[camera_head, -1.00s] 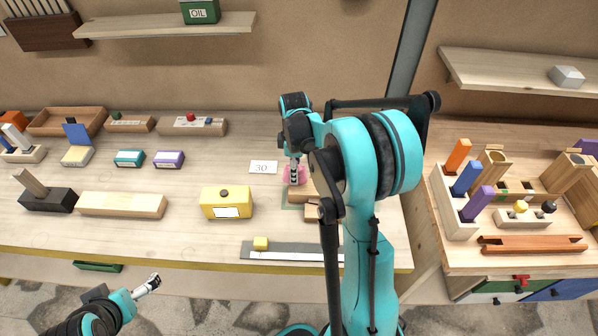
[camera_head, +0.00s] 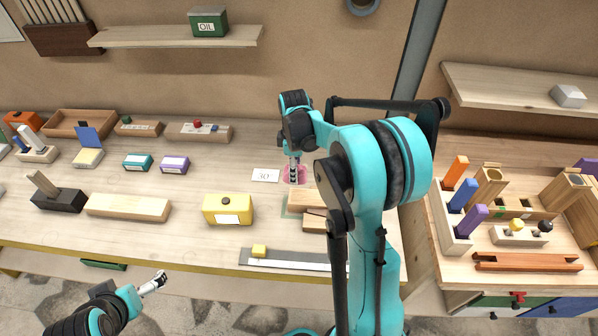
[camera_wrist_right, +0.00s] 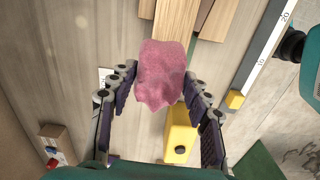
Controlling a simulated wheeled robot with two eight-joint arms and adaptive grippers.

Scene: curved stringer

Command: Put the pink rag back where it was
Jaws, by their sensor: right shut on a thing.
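The pink rag (camera_head: 294,175) is at my right gripper (camera_head: 294,180), by the card marked 30 (camera_head: 265,175) on the workbench. In the right wrist view the rag (camera_wrist_right: 162,75) sits between the fingers of the right gripper (camera_wrist_right: 158,78), which is shut on it. There it overlaps a wooden block and the yellow box behind it. Whether the rag touches the bench is hard to tell. My left gripper (camera_head: 160,279) is low at the left, in front of the bench edge, with nothing visible in it; its finger gap is too small to judge.
Wooden blocks (camera_head: 313,198) on a green mat lie just right of the rag. The yellow box (camera_head: 228,209) stands to its left front. A ruler strip (camera_head: 300,260) with a small yellow block (camera_head: 259,251) lies along the front edge. A rack with coloured blocks (camera_head: 454,215) stands right.

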